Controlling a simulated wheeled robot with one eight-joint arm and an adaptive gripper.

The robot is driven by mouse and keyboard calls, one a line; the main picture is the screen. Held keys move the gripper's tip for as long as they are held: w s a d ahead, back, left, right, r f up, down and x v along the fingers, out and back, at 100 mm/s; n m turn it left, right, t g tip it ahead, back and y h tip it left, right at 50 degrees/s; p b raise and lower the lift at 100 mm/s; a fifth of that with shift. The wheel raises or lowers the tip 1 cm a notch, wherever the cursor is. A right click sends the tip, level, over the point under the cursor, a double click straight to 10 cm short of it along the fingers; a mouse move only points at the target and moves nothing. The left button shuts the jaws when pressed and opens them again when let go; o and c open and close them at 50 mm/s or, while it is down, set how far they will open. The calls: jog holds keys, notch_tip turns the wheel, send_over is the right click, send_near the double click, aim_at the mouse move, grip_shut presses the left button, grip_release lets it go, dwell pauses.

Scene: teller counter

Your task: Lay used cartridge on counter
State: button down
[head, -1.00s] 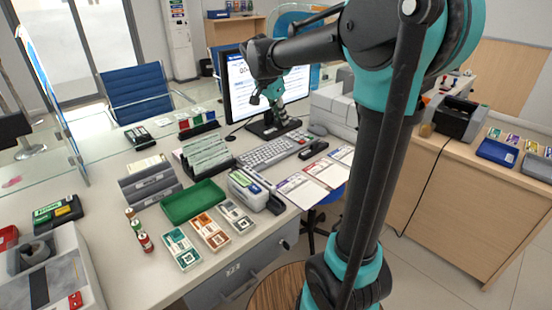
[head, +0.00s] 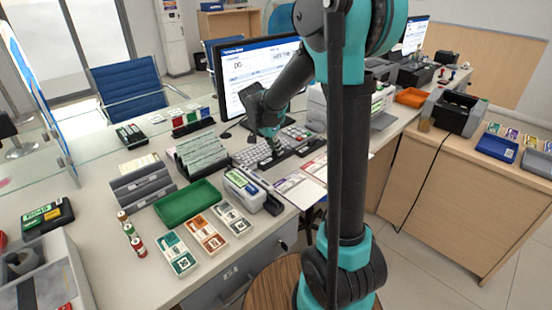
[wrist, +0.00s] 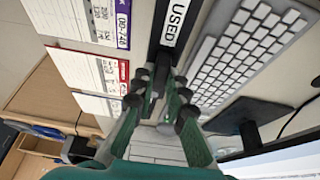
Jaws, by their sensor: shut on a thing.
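My gripper (head: 275,150) is low over the counter (head: 118,246), between the keyboard and the paper forms. In the wrist view my gripper (wrist: 161,84) has its fingers closed in on a small dark piece (wrist: 162,68), likely the used cartridge; the fingers hide most of it. A black strip with a white label reading USED (wrist: 176,22) lies just beyond the fingertips, between forms and keyboard. It seems to be the dark strip beside the keyboard in the head view (head: 308,149). I cannot tell whether the held piece touches the strip or counter.
The keyboard (wrist: 240,45) and monitor (head: 250,75) are close by. Forms (head: 300,188) lie in front.

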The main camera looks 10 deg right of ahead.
aim_at(276, 157)
jog(key=shift+f, duration=2.15)
jog(key=c, duration=1.5)
grip_release()
jog(key=shift+f, duration=0.1)
jog(key=shift+c, duration=0.2)
jog(key=v, duration=1.1)
jog(key=shift+s+a, duration=0.1)
jog(key=s+d+f+n+y, duration=0.1)
jog(key=s+d+f+n, duration=0.1)
jog(key=s, duration=0.5)
jog(key=s+d+f+n+t+y, duration=0.1)
jog(key=s+d+f+n, duration=0.2)
jog(key=s+f+n, duration=0.2)
jog(key=s+d+f+n+y, duration=0.1)
jog(key=s+d+f+n, duration=0.2)
jog(key=s, duration=0.7)
jog(key=shift+s+f+n+t+y, duration=0.2)
jog(key=shift+f+n+t+y, duration=0.15)
jog(key=shift+f+n, duration=0.35)
